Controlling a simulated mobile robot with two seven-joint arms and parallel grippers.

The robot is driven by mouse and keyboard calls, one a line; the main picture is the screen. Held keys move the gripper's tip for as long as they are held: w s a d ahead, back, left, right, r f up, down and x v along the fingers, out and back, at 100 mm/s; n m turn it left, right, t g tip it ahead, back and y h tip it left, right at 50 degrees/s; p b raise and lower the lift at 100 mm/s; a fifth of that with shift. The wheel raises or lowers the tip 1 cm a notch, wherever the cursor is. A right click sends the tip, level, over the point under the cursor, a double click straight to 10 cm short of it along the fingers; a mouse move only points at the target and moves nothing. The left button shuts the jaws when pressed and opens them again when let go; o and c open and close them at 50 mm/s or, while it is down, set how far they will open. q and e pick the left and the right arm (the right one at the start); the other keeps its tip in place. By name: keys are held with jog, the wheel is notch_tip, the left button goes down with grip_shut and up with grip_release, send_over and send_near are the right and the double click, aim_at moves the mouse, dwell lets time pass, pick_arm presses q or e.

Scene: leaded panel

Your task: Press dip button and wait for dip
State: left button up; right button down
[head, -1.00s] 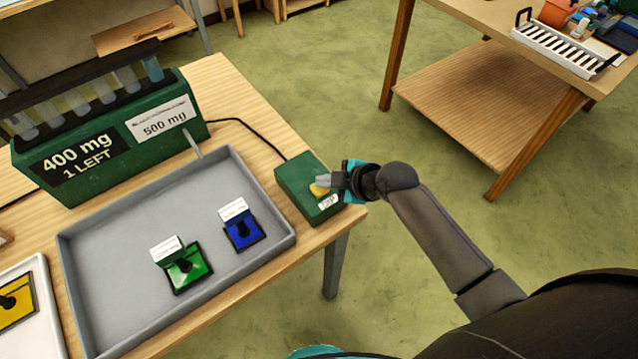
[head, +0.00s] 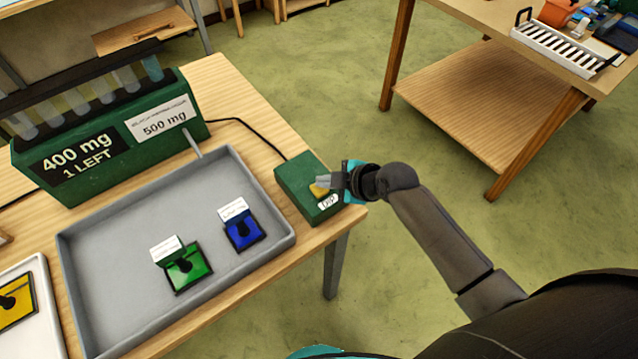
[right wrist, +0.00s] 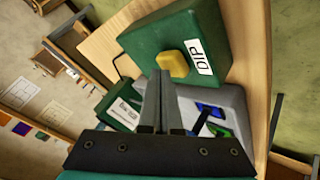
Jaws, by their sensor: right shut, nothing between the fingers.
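The dip button is a yellow button (right wrist: 172,64) on a green box (head: 299,178) with a white DIP label (right wrist: 199,58). The box sits at the right corner of the wooden table, and a black cable runs from it towards the rack. My right gripper (head: 321,182) is shut and empty, with its fingertips at the button in the head view. In the right wrist view the shut fingers (right wrist: 162,78) end just below the button; I cannot tell whether they touch or press it. My left gripper is not in view.
A grey tray (head: 110,290) holds a green glass piece (head: 188,272) and a blue one (head: 243,235), each with a white tag. A green rack (head: 70,180) with several tubes stands behind. A white tray (head: 45,300) with a yellow piece is at the left. Another table (head: 480,100) stands at right.

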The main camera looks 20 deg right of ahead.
jog(key=shift+f, duration=0.4)
jog(key=shift+r, duration=0.1)
jog(key=shift+r+p, duration=0.35)
notch_tip(320, 180, up, 6)
jog(key=p, duration=0.6)
jog(key=shift+r, duration=0.1)
dwell(0.7)
